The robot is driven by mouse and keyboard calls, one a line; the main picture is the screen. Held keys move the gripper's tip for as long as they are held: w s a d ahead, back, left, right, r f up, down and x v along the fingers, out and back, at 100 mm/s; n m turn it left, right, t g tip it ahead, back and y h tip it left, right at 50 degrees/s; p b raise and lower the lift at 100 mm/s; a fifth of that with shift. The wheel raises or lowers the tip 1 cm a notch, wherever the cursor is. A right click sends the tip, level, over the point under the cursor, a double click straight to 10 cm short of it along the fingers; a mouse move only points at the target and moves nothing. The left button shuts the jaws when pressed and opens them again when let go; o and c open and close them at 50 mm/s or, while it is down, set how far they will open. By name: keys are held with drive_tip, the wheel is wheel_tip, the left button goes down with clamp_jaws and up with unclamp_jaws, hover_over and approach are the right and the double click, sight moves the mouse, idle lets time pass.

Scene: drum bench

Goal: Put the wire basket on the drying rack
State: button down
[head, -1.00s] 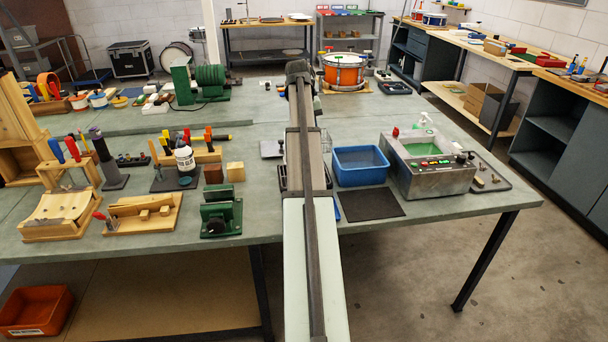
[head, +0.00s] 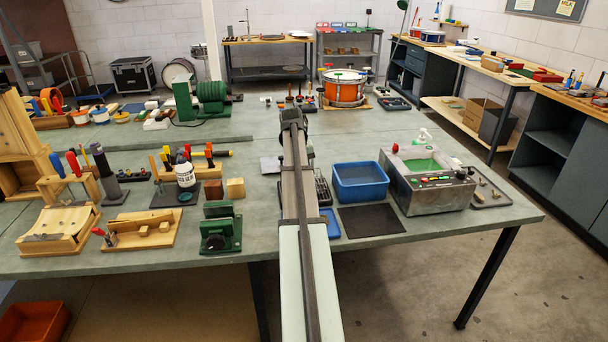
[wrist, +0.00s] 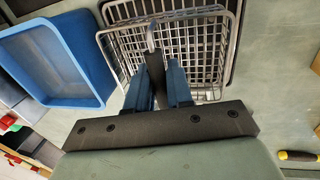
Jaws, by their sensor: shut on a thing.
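The wire basket (wrist: 203,52) is a light grey mesh basket in the upper middle of the wrist view. My gripper (wrist: 158,66) is shut on its upright grey handle, with blue fingers on either side. The basket is over or on something dark-edged (wrist: 236,68); this may be the drying rack, and I cannot tell if they touch. In the head view my arm covers the gripper and basket. A dark, low rack-like piece (head: 322,190) shows partly at the arm's right side.
A blue tub (head: 360,183) stands close to the right of my arm, with a dark mat (head: 371,220) before it and a grey machine (head: 430,184) further right. Wooden blocks (head: 235,188) and a green fixture (head: 221,230) stand to the left.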

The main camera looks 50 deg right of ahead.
drive_tip(key=shift+f, duration=0.45)
drive_tip(key=c, duration=1)
unclamp_jaws()
drive_tip(key=shift+f, duration=0.15)
drive_tip(key=r, duration=0.4)
drive_tip(key=w+a+r, duration=0.1)
drive_tip(key=r, duration=0.7)
drive_tip(key=shift+w+a, duration=0.3)
drive_tip(key=shift+w, duration=0.05)
